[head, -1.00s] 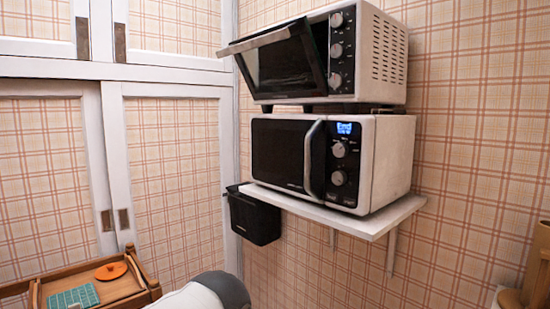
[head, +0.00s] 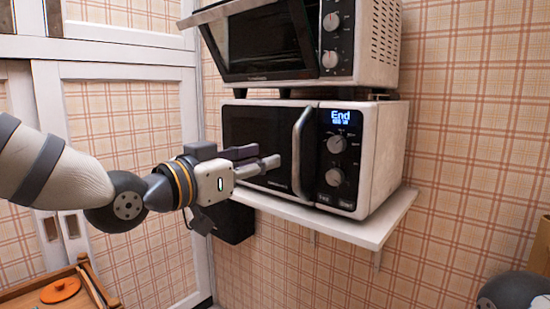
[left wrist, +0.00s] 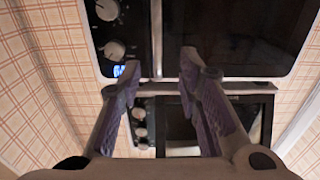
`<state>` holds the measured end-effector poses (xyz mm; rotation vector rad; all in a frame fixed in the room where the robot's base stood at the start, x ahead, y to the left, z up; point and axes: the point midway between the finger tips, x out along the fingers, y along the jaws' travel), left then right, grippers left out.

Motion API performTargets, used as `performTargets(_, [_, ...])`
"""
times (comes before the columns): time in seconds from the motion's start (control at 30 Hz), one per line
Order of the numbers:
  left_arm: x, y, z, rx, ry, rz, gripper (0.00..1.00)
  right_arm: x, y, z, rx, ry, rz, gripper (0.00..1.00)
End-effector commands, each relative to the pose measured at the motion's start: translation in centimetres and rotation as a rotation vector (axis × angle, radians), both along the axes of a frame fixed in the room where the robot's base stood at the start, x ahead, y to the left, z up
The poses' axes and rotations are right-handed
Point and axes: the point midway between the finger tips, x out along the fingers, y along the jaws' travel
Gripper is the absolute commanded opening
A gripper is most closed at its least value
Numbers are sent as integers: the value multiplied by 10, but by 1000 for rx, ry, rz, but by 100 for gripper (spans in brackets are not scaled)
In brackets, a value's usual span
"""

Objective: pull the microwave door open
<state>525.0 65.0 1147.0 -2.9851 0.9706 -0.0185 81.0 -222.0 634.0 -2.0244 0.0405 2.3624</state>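The white microwave (head: 375,160) has a black door (head: 255,135) that looks shut, with a curved, silvery upright handle (head: 302,150) at the door's right side. My left gripper (head: 263,157) is in front of the door, just left of the handle, with its fingers pointing toward it. In the left wrist view, the two fingers of my left gripper (left wrist: 160,65) are spread apart and empty, with the handle (left wrist: 157,35) showing beyond and between their tips. I see no contact with the handle. My right gripper is out of view.
The microwave stands on a white wall shelf (head: 375,228). A toaster oven (head: 372,45) with its door partly open sits above it. A black bin (head: 235,222) hangs below left. A wooden tray (head: 30,290) with an orange disc (head: 60,290) is at lower left.

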Motion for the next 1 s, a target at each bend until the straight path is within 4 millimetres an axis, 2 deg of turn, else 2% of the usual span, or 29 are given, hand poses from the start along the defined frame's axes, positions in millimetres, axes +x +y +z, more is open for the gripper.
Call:
performTargets(0.03, [9, -6, -9, 2, 12, -2, 32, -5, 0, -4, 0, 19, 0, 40])
performTargets(0.1, [24, -16, -12, 3, 15, -2, 32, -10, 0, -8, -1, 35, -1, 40])
performTargets(0.3, [65, -46, -13, 2, 17, -1, 32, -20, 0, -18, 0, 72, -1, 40])
performTargets(0.4, [80, -57, -12, 1, 17, 0, 32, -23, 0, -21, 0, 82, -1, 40])
performTargets(0.57, [91, -66, -8, -1, 14, 0, 32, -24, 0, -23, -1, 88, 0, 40])
performTargets(0.8, [92, -67, -6, 0, 11, 0, 32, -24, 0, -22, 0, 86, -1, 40])
performTargets(0.83, [92, -67, -6, 0, 11, 0, 29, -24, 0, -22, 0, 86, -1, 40])
performTargets(0.97, [92, -67, -6, 0, 11, 0, 0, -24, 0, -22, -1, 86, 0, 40])
performTargets(1.0, [92, -67, -6, 0, 11, 0, 0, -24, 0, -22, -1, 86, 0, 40])
